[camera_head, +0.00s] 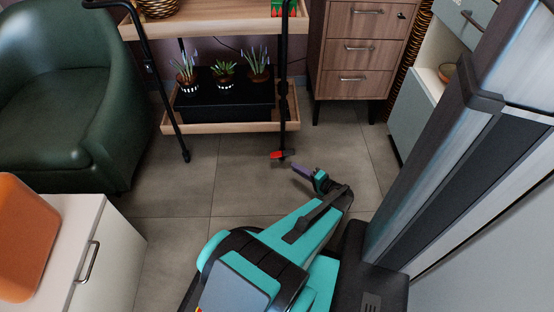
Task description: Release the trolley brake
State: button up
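The trolley (232,127) has a black frame and wooden shelves and stands at the back centre. Its brake, a small red lever (278,154), sits at the foot of the right front leg, just above the floor. My gripper (296,169) reaches out low over the floor, a little to the right of the red lever and nearer to me. A gap shows between its purple fingers and the lever. The fingers overlap from this angle, so I cannot tell if they are open or shut.
A green armchair (60,90) stands at the left. A wooden drawer cabinet (358,58) stands right of the trolley. A white cabinet (110,250) is at the front left. Potted plants (224,75) and a black box (225,105) are on the lower shelf. The tiled floor (180,195) is clear.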

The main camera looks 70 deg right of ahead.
aim_at(277, 156)
jog(key=shift+b+x, duration=2.1)
jog(key=shift+x, duration=4.3)
